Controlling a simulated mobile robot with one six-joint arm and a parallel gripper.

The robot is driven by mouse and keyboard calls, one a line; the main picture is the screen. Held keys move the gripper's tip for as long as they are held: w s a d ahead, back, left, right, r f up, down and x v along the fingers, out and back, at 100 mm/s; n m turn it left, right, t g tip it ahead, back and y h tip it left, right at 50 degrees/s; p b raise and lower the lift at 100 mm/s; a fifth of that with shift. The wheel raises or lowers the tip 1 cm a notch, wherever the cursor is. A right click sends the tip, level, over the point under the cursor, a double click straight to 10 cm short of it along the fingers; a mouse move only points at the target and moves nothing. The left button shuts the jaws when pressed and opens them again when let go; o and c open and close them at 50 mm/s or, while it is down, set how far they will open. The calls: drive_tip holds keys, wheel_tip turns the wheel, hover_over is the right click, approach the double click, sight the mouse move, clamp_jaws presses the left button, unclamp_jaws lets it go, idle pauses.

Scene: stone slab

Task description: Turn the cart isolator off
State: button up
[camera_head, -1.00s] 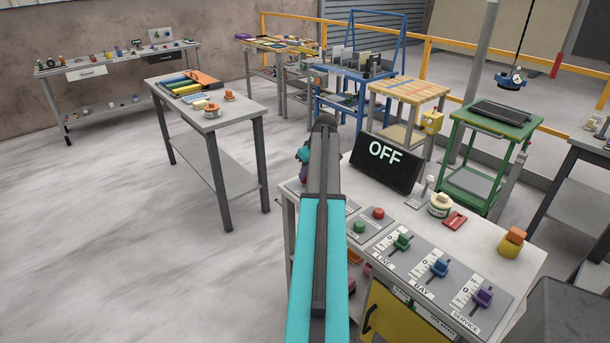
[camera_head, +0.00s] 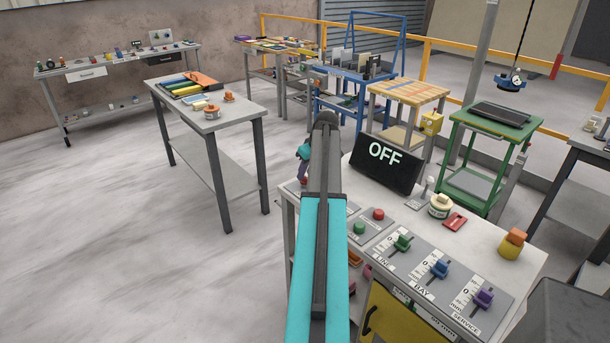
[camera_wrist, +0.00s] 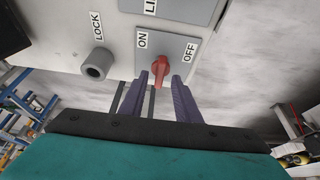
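The red rotary isolator handle (camera_wrist: 160,79) sits on a grey plate on the cart's side in the wrist view. The plate has an ON label at left and an OFF label at right. The handle's grip points down the picture, and I cannot tell which label it is set to. My gripper (camera_wrist: 159,75) is open, its two purple fingers on either side of the handle with small gaps visible. In the head view my arm hides the isolator. The cart (camera_head: 471,217) carries a black display (camera_head: 386,164) reading OFF.
A grey round lock (camera_wrist: 97,64) marked LOCK sits left of the plate. The cart top holds a red button (camera_head: 378,214), a green slider (camera_head: 402,242), a blue slider (camera_head: 439,267) and a purple slider (camera_head: 483,298). Open floor (camera_head: 120,240) lies to the left.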

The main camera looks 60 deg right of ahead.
drive_tip(key=b+v, duration=0.2)
drive_tip(key=v, duration=1)
drive_tip(key=shift+r, duration=0.25)
drive_tip(key=shift+w, duration=0.1)
